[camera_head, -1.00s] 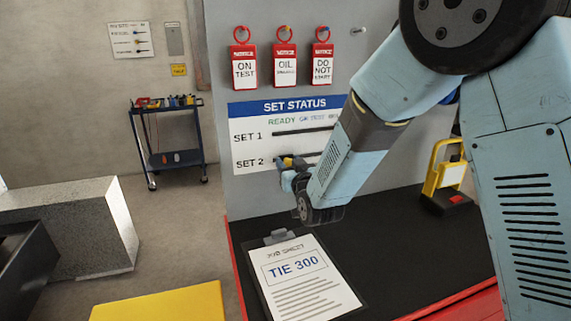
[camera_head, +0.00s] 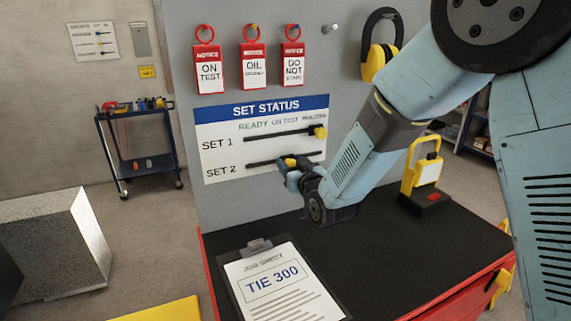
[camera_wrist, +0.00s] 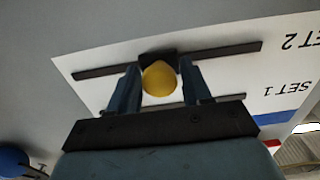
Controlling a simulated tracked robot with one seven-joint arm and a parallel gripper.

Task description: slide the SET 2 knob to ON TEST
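The SET STATUS board (camera_head: 215,140) is on the grey panel, with rows SET 1 and SET 2 under READY, ON TEST and a third small heading. The yellow SET 2 knob (camera_head: 290,162) sits on its dark slot, roughly below the ON TEST heading (camera_head: 285,121). My gripper (camera_head: 291,171) is at this knob and partly covers the slot's right part. In the wrist view, which is upside down, my gripper's two fingers (camera_wrist: 161,82) are against both sides of the knob (camera_wrist: 159,79), near the slot's middle.
The SET 1 knob (camera_head: 320,132) is at the right end of its slot, above my gripper. Red tags hang above the board. A clipboard (camera_head: 279,287) lies on the black bench top (camera_head: 380,245). A yellow-handled device (camera_head: 424,178) stands at right.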

